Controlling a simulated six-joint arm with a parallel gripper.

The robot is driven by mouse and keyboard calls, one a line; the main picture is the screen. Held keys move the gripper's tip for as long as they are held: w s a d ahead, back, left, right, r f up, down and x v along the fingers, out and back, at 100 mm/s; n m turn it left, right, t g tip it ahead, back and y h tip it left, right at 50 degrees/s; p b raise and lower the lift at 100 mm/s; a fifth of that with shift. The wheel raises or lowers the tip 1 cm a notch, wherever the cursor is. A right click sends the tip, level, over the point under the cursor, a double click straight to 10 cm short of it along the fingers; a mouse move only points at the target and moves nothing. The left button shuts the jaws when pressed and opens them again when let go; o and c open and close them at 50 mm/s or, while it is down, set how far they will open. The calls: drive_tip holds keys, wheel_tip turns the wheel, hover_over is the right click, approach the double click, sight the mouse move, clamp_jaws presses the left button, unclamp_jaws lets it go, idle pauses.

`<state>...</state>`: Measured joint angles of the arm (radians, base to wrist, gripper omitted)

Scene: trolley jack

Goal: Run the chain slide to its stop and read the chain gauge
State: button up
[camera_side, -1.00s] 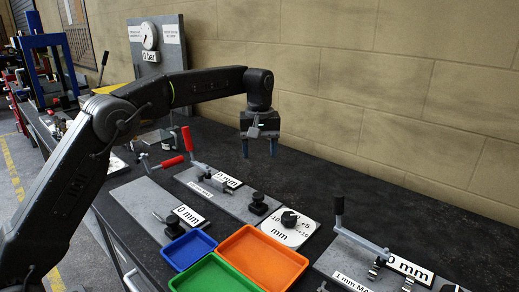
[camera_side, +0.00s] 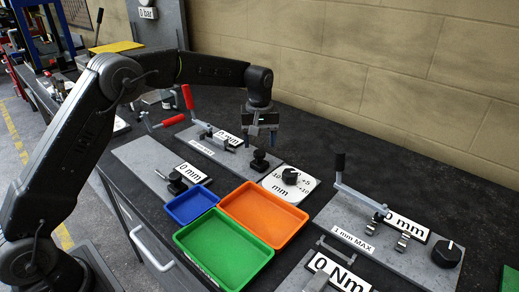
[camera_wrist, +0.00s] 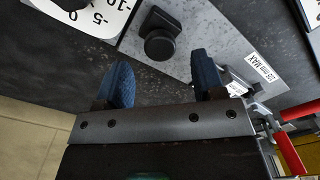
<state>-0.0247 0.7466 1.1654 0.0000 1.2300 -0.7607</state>
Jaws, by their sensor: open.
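My gripper (camera_side: 263,143) is open and empty, fingers pointing down, just above a black knob (camera_side: 259,161) at the near right end of a long grey plate (camera_side: 222,152). In the wrist view, the knob (camera_wrist: 158,44) lies beyond the gap between the two blue fingertips (camera_wrist: 165,78), apart from them. The plate carries a white mm readout (camera_side: 226,137), partly hidden, and a red-handled lever (camera_side: 188,98). A "mm MAX" label (camera_wrist: 243,70) shows beside the right finger. No label names the chain slide or chain gauge, so I cannot tell which fixtures they are.
A white dial (camera_side: 290,181) is near the knob. Orange (camera_side: 266,212), green (camera_side: 222,250) and blue (camera_side: 190,205) trays stand in front. A smaller plate reads 0 mm (camera_side: 191,172). A cranked fixture (camera_side: 360,240) is at right. The bench behind my gripper is clear.

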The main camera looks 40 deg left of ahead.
sight(259, 152)
drive_tip(key=shift+f, duration=1.8)
drive_tip(key=shift+c, duration=0.4)
clamp_jaws()
